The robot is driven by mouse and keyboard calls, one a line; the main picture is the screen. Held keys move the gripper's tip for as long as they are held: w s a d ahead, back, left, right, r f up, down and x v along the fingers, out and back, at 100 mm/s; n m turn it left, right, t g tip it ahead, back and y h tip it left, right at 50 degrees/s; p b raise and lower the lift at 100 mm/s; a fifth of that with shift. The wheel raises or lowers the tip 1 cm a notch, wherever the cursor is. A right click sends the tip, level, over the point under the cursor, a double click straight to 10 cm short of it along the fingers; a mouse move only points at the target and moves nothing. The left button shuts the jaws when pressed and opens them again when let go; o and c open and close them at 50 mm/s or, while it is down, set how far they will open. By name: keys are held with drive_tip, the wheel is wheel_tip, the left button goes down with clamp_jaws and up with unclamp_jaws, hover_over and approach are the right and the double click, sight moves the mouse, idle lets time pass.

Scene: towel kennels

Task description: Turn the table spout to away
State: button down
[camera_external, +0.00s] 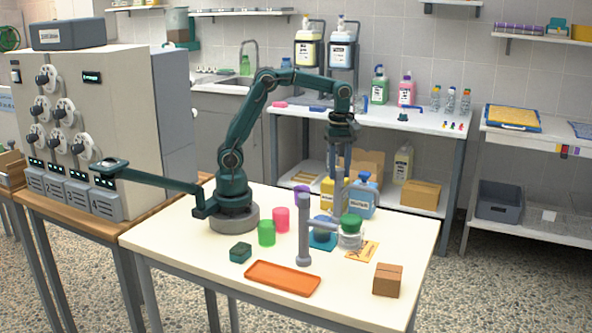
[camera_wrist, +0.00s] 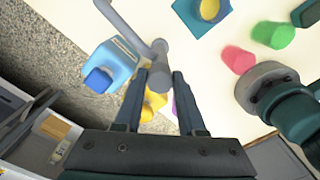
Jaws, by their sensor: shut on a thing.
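The table spout is a grey pipe with a thick post (camera_external: 304,235) near the middle of the table and a thin arm reaching right. In the wrist view the grey pipe (camera_wrist: 127,22) runs from the upper left to a rounded joint. A grey upright rod (camera_external: 339,187) stands below my gripper (camera_external: 341,148). In the wrist view my gripper (camera_wrist: 165,78) has its two fingers either side of the rod, shut on it. The lower part of the rod is partly hidden in the outside view.
A blue cup (camera_external: 322,226) on a blue pad and a green-lidded jar (camera_external: 350,232) stand close to the spout. A blue bottle (camera_external: 363,196) and yellow bottle (camera_external: 327,190) are behind. Green (camera_external: 266,233) and pink (camera_external: 281,219) cups, an orange tray (camera_external: 283,278) and a brown box (camera_external: 387,280) also stand here.

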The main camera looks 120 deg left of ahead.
drive_tip(key=shift+r+n, duration=0.1)
drive_tip(key=shift+n, duration=0.3)
drive_tip(key=c, duration=0.5)
unclamp_jaws()
drive_tip(key=shift+r, duration=2.5)
